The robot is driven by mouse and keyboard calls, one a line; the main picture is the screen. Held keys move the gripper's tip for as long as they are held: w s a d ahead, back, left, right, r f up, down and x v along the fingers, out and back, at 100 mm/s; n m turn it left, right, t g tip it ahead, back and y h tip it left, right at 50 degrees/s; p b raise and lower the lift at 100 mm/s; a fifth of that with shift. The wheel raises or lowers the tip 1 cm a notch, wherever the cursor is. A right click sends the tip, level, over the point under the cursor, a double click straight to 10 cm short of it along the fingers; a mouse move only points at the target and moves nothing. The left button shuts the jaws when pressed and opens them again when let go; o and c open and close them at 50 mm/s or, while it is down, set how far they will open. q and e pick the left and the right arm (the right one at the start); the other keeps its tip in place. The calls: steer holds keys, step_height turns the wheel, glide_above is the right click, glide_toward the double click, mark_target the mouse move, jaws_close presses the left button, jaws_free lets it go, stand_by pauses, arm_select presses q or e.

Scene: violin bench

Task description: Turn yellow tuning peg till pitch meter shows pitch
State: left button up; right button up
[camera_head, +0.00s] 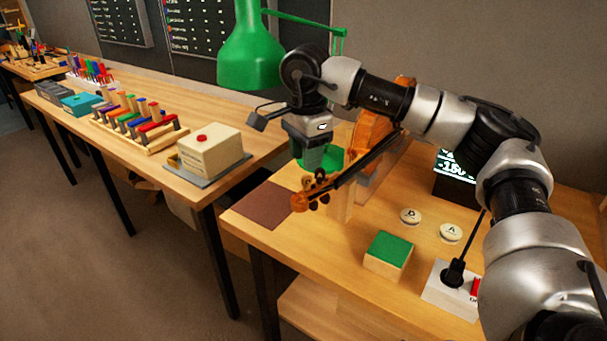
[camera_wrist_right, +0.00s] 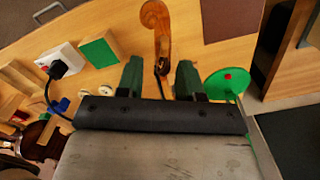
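The violin (camera_head: 375,140) is held up on the bench, its orange scroll and pegbox (camera_head: 312,192) pointing to the front left with several dark pegs. I cannot pick out a yellow peg; the scroll (camera_wrist_right: 158,18) also shows in the right wrist view. The pitch meter (camera_head: 455,168) is a dark box at the back right, partly behind my right arm; its screen seems to read -150. My right gripper (camera_head: 312,150) is above and behind the pegbox. In the wrist view its green fingers (camera_wrist_right: 159,68) are apart, with the violin neck showing in the gap. My left gripper is out of view.
A green lamp (camera_head: 250,55) stands behind my right gripper, its round base (camera_wrist_right: 225,83) close by. A green-topped block (camera_head: 388,253), round D (camera_head: 410,216) and A (camera_head: 450,233) buttons and a white switch box (camera_head: 447,290) sit at the front right. A brown mat (camera_head: 264,205) lies left.

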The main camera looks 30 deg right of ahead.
mark_target(304, 176)
steer(key=f, duration=0.5)
steer(key=shift+w, duration=0.4)
steer(key=shift+s+f, duration=0.15)
steer(key=shift+f, duration=0.55)
steer(key=shift+c, duration=0.5)
